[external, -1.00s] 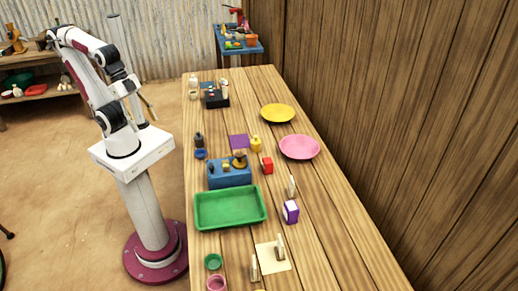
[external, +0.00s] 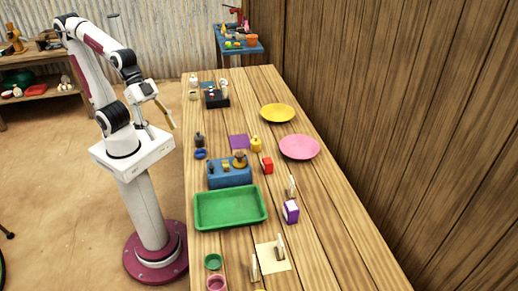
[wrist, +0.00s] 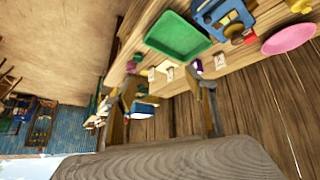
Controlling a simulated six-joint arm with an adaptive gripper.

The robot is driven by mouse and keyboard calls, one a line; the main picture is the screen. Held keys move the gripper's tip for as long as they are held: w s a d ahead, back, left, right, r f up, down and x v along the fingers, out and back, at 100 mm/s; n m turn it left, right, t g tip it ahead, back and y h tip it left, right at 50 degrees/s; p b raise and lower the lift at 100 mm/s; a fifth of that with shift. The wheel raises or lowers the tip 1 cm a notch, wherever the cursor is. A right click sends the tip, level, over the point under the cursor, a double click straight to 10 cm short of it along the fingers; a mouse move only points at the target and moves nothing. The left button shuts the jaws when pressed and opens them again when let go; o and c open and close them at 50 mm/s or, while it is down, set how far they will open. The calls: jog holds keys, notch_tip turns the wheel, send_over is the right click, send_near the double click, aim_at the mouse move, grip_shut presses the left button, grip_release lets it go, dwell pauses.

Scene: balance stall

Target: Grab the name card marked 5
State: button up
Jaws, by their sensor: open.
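Several small pale upright cards stand on the wooden table. One card (external: 291,186) is behind the purple box, and two more, a right one (external: 280,246) and a left one (external: 254,267), stand at the cream sheet near the front. In the wrist view, cards (wrist: 220,61) (wrist: 151,74) show small dark marks, too small to read, so I cannot tell which is 5. My gripper (external: 168,116) is open and empty, raised left of the table and well away from these cards. Its spread fingers also show in the wrist view (wrist: 168,85).
A green tray (external: 230,224), a blue block holder (external: 230,184), a purple box (external: 291,212) and a red block (external: 267,165) stand mid-table. Pink (external: 299,148) and yellow (external: 277,113) plates lie toward the wall. A wooden wall (external: 430,120) bounds the right side.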

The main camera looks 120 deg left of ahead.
jog(key=w+a+f+n+t+y, duration=0.1)
jog(key=w+a+f+n+t, duration=0.15)
jog(key=w, duration=1.05)
jog(key=w+a+f+n+t+y, duration=0.1)
jog(key=w+a+f, duration=0.15)
jog(key=w, duration=1.05)
jog(key=w+a+f+n+y, duration=0.3)
jog(key=w+a+f+y, duration=0.1)
jog(key=w+a+f, duration=0.4)
jog(key=n+y, duration=0.2)
jog(key=y, duration=0.2)
send_near(291, 182)
jog(key=w+a, duration=0.1)
jog(key=w, duration=0.2)
jog(key=shift+s+r+m+g, duration=0.15)
jog(key=shift+m+g, duration=0.1)
jog(key=shift+g, duration=0.2)
jog(key=shift+x, duration=1.35)
jog(key=shift+x, duration=2.55)
